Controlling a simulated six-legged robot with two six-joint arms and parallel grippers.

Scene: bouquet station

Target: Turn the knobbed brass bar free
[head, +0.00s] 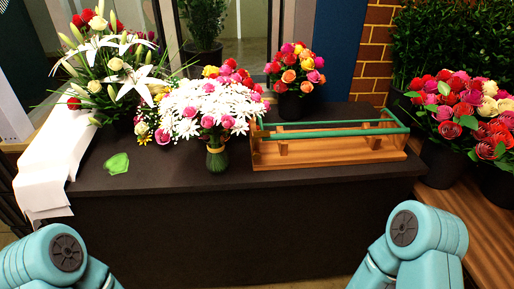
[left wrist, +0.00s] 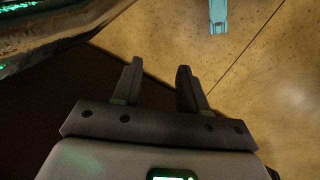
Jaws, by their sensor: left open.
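A wooden rack (head: 330,161) with green rails (head: 330,134) along its top stands on the right part of the dark table. I cannot clearly make out a knobbed brass bar; small yellowish parts show at the ends of the rails, too small to tell. My left gripper (left wrist: 158,72) shows in the left wrist view with its two dark fingers apart and nothing between them, above the tan floor. In the head view both my arms show only at the bottom corners, well short of the rack, and neither gripper is in that view.
The dark table (head: 230,185) holds a bouquet of white daisies and pink roses (head: 210,105), a lily arrangement (head: 115,65), a rose pot (head: 296,72), white paper (head: 65,160) and a green leaf-shaped piece (head: 117,164). Rose buckets (head: 440,165) stand at right. The table's front strip is clear.

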